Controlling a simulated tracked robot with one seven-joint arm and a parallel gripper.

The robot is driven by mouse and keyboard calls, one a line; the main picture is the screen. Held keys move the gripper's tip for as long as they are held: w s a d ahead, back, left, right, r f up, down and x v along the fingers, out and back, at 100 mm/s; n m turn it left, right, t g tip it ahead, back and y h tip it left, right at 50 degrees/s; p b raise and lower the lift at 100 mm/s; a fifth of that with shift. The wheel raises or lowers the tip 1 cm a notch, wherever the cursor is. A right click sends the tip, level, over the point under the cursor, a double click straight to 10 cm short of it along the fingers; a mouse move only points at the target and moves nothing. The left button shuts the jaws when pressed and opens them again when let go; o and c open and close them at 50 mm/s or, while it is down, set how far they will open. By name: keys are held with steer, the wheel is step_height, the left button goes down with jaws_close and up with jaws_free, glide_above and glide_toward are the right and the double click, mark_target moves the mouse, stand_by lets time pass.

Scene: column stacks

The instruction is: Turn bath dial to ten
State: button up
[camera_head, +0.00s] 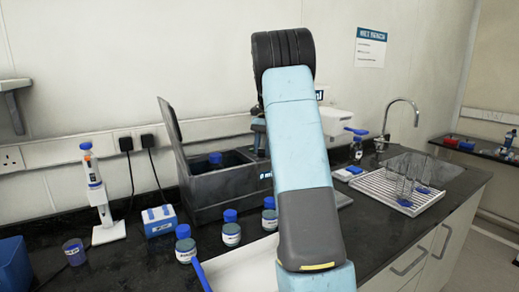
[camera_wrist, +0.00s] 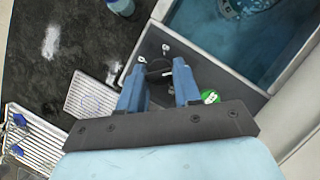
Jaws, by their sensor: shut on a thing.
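The water bath is a dark grey box (camera_head: 225,190) with its lid raised, behind my arm in the head view. In the wrist view its open basin (camera_wrist: 235,45) holds blue water. The black round bath dial (camera_wrist: 158,70) sits on the panel beside the basin, with small white marks near it. My gripper (camera_wrist: 158,80) has its two blue fingers on either side of the dial and is shut on it. The fingers hide part of the dial, and the setting cannot be read. My arm hides the dial in the head view.
Several blue-capped bottles (camera_head: 231,233) stand in front of the bath. A pipette on a stand (camera_head: 97,195) is at the left. A wire draining rack (camera_head: 385,190) and a sink tap (camera_head: 402,108) are at the right.

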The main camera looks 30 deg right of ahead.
steer(key=shift+f, duration=0.15)
steer(key=o, duration=1)
steer(key=shift+o, duration=0.2)
steer(key=shift+r, duration=0.2)
steer(key=v, duration=1.1)
steer(key=shift+r, duration=0.3)
steer(key=shift+w, duration=0.15)
